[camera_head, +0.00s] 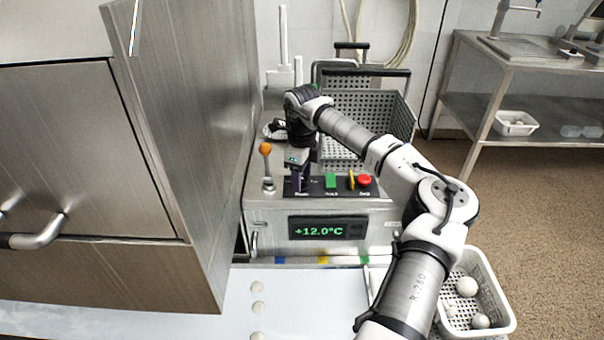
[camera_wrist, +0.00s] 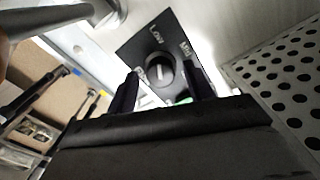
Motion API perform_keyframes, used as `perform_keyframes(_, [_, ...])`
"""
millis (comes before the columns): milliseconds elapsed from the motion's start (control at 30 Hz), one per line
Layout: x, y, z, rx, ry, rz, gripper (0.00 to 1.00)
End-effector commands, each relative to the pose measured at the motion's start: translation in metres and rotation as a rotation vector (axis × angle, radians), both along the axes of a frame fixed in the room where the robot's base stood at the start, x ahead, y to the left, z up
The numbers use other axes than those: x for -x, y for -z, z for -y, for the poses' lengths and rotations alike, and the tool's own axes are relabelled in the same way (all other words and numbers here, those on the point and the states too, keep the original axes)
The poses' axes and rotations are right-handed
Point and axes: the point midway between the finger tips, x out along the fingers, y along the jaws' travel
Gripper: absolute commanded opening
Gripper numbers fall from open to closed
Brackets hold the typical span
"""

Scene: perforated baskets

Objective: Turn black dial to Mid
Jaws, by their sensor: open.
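The black dial (camera_wrist: 160,71) is a round knob with a white mark on a black plate. In the wrist view the label "Low" sits above it and "Mid" to its upper right; a third label at left is partly covered by a finger. The white mark looks roughly upright in the picture, between labels; which setting it points to is unclear. My gripper (camera_wrist: 160,82) is open, with one finger on each side of the dial; I cannot tell whether they touch it. In the head view my gripper (camera_head: 299,183) points down over the panel's left end and hides the dial.
The control panel (camera_head: 316,187) also carries a green button (camera_head: 330,181), a yellow switch (camera_head: 351,181) and a red button (camera_head: 365,180). An orange-knobbed lever (camera_head: 266,150) stands close left. A display (camera_head: 326,229) reads +12.0°C. A perforated basket (camera_head: 384,110) stands behind.

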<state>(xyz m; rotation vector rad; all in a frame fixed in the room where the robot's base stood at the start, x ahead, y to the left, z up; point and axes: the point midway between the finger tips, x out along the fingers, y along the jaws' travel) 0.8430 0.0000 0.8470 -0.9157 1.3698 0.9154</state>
Motion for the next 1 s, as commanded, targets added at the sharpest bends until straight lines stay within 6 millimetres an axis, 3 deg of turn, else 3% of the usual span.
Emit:
perform_keyframes(67, [0.0, -0.0001, 0.0, 0.0, 0.0, 0.0, 0.52])
perform_keyframes(400, [0.0001, -0.0005, -0.0001, 0.0, 0.0, 0.0, 0.08])
perform_keyframes(733, [-0.0001, -0.0004, -0.0001, 0.0, 0.045, 0.0, 0.07])
perform_keyframes(1000, [-0.0006, -0.0001, 0.0001, 0.0, 0.217, 0.001, 0.07])
